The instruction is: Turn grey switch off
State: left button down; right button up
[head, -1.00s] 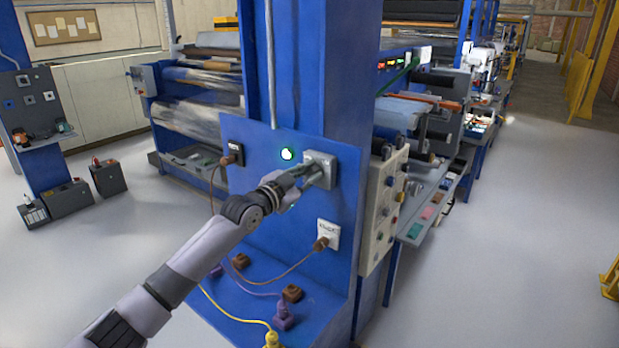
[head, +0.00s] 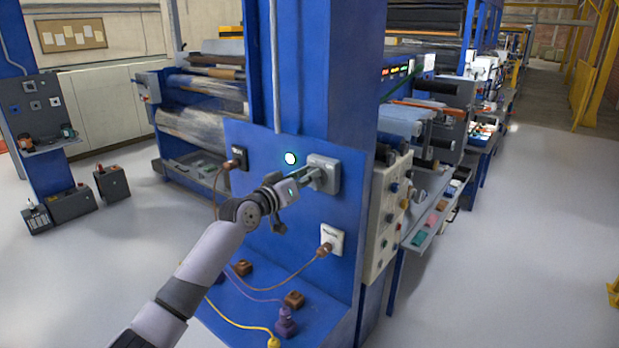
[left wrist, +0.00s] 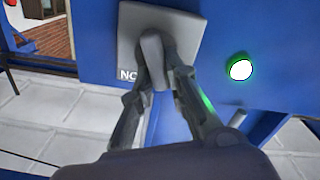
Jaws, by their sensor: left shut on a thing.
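The grey switch (head: 325,174) is a square grey box on the blue panel of the machine's column. My left gripper (head: 311,177) is at its front and shut on its knob. In the left wrist view the grey switch plate (left wrist: 185,38) fills the upper middle. The knob (left wrist: 152,55) stands between the two fingers of my left gripper (left wrist: 163,68). My right gripper is not in view.
A black socket with a brown plug (head: 238,158) is left of the light. A white socket (head: 333,239) with a brown plug is below the switch. Cables and plugs lie on the blue ledge (head: 262,290). A beige control panel (head: 388,210) is round the corner.

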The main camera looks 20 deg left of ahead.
pick_arm(q)
jog(key=shift+a+f+n, duration=0.1)
jog(key=shift+n, duration=0.95)
jog(key=shift+a+f+n, duration=0.1)
jog(key=shift+n, duration=0.95)
jog(key=c, duration=1.6)
grip_release()
jog(key=shift+o, duration=0.2)
jog(key=v, duration=1.2)
